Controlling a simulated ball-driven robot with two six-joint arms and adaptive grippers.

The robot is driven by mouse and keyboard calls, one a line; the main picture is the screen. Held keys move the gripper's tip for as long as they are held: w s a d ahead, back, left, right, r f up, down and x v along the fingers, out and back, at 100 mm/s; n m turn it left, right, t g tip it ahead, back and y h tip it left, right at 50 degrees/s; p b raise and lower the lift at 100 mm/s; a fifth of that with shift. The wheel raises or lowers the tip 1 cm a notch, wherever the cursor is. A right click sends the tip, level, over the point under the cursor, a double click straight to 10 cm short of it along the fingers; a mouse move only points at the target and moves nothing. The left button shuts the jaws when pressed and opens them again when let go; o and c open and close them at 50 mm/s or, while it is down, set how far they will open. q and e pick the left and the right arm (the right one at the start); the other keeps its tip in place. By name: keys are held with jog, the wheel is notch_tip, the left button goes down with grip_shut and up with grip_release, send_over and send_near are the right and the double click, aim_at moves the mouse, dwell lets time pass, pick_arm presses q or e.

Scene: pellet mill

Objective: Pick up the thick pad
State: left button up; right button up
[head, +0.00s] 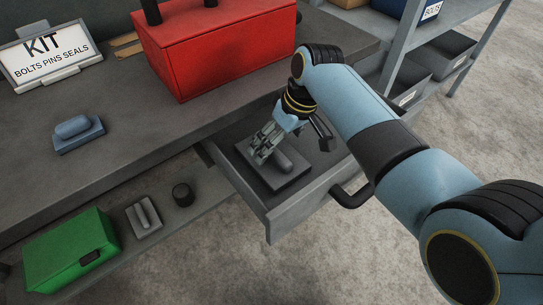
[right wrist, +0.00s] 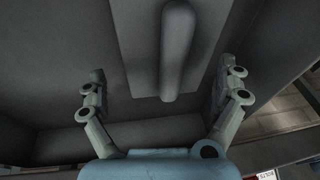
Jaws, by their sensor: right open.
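A grey pad (head: 288,178) with a rounded bar handle lies flat in the open drawer (head: 285,218). In the right wrist view the pad (right wrist: 140,45) is at top centre, its handle (right wrist: 178,50) running lengthwise. My right gripper (head: 263,150) is over the pad's left part, fingers open. A blue-grey pad (head: 77,137) with a similar handle lies on the bench top. A smaller grey pad (head: 143,216) lies on the lower shelf. My left gripper is out of view.
A red box (head: 215,45) stands on the bench (head: 120,110) behind the drawer. The drawer walls surround the pad, with a black handle (head: 350,195) in front. A green box (head: 70,252) and a dark cylinder (head: 182,194) are on the lower shelf. A kit sign (head: 48,55) stands left.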

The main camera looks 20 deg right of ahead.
jog(key=shift+x, duration=0.85)
jog(key=shift+s, duration=0.1)
jog(key=c, duration=1.2)
jog(key=shift+r, duration=0.1)
jog(key=shift+c, duration=0.2)
